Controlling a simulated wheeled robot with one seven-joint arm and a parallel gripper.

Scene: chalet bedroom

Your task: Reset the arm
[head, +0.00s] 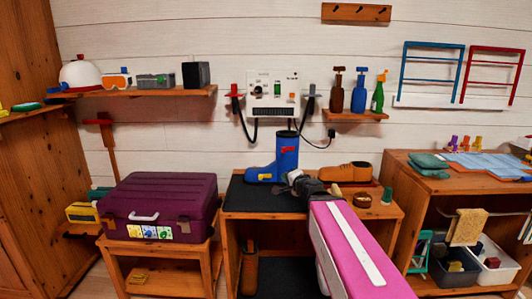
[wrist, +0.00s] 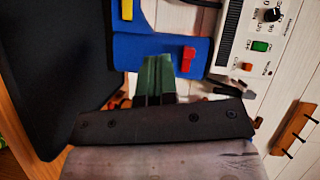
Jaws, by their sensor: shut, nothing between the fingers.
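My gripper (head: 294,178) is just right of and in front of the blue boot (head: 287,150), above the low wooden bench (head: 261,216). Its dark green fingers (wrist: 158,70) are together and empty in the wrist view, pointing at the boot (wrist: 150,50). I cannot tell whether they touch the boot. The boot has a red clip (head: 289,149) and a yellow clip (head: 265,177). My arm reaches forward from the lower right and hides part of the bench.
A brown shoe (head: 345,173) lies on the bench right of my gripper. A purple suitcase (head: 165,198) stands left. A white wall panel (head: 273,92) with cables hangs above. Bottles (head: 359,91) stand on a shelf. A wooden cabinet (head: 401,191) is right.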

